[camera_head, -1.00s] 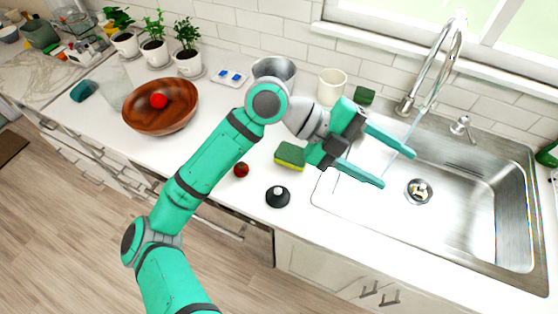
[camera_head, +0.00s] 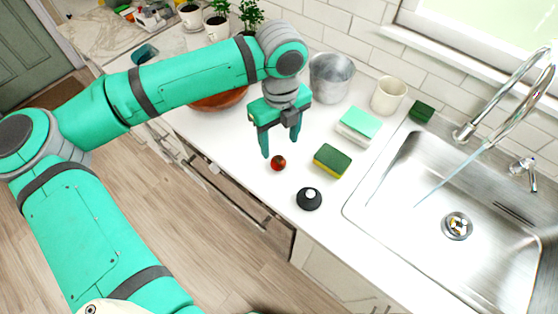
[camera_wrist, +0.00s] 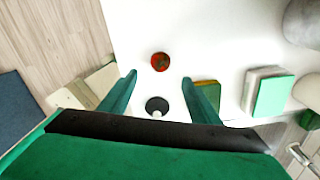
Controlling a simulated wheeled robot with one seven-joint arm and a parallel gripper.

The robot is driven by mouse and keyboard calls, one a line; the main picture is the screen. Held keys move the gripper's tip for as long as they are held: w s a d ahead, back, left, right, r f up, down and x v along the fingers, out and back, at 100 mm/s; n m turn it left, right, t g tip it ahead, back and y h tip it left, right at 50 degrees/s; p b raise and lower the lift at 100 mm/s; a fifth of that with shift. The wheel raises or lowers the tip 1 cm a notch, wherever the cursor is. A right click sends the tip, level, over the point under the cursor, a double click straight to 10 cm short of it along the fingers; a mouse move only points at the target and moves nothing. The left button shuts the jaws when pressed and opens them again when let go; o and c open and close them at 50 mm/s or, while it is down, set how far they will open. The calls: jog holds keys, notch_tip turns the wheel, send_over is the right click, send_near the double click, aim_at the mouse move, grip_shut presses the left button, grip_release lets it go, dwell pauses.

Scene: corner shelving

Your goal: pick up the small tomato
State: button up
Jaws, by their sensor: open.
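The small tomato (camera_head: 278,163) is a dark red ball on the white counter, near its front edge. My gripper (camera_head: 280,154) is open and points down above the counter beside the tomato, with its fingers spread. In the head view its fingertips show close to the tomato; the exact height above it is hard to tell. In the wrist view the tomato (camera_wrist: 160,62) lies ahead of the gap between my fingers (camera_wrist: 160,80), with nothing held.
A black round lid with a pale knob (camera_head: 309,198) and a green-yellow sponge (camera_head: 332,161) lie close to the tomato. A mint-topped block (camera_head: 358,124), a metal pot (camera_head: 331,78) and a cream cup (camera_head: 388,95) stand behind. The sink (camera_head: 400,200) is at right.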

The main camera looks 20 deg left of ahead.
aim_at(278, 160)
notch_tip(278, 160, down, 4)
jog(key=shift+r, duration=0.1)
jog(key=shift+w+a+f, duration=0.1)
jog(key=shift+a+f, duration=0.05)
jog(key=shift+f, duration=1.2)
jog(key=shift+w+a+f, duration=0.1)
jog(key=shift+a+f, duration=0.05)
jog(key=shift+f, duration=1.15)
jog(key=c, duration=1.1)
